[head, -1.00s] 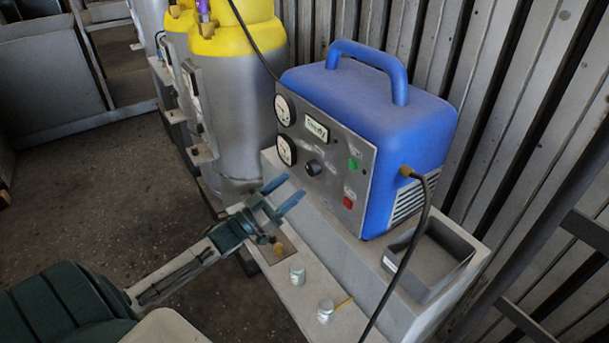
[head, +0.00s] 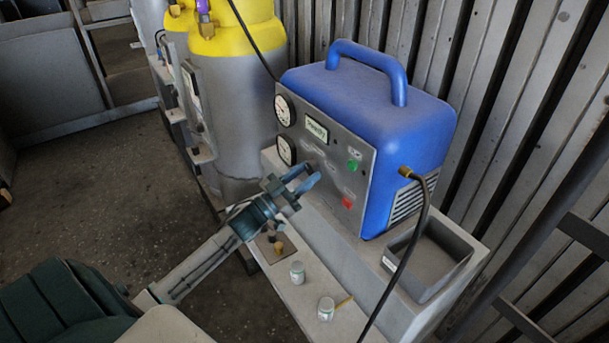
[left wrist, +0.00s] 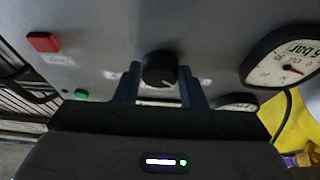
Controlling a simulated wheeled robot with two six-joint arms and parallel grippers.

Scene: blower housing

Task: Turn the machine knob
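The machine (head: 370,110) is a blue box with a handle and a grey front panel. Its black round knob (left wrist: 159,69) shows in the left wrist view, with a white mark on its lower edge. In the head view my left gripper hides the knob. My left gripper (head: 309,174) is at the panel. In the wrist view its two fingers stand apart, one on each side of the knob. I cannot tell whether they touch it. My right gripper is not in view.
The panel has a green button (head: 353,166), a red button (head: 347,202), a small display (head: 316,129) and gauges (head: 285,110). A grey open tray (head: 426,262) and small jars (head: 297,272) stand on the bench. A black hose (head: 408,245) hangs in front. Yellow-topped cylinders stand left.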

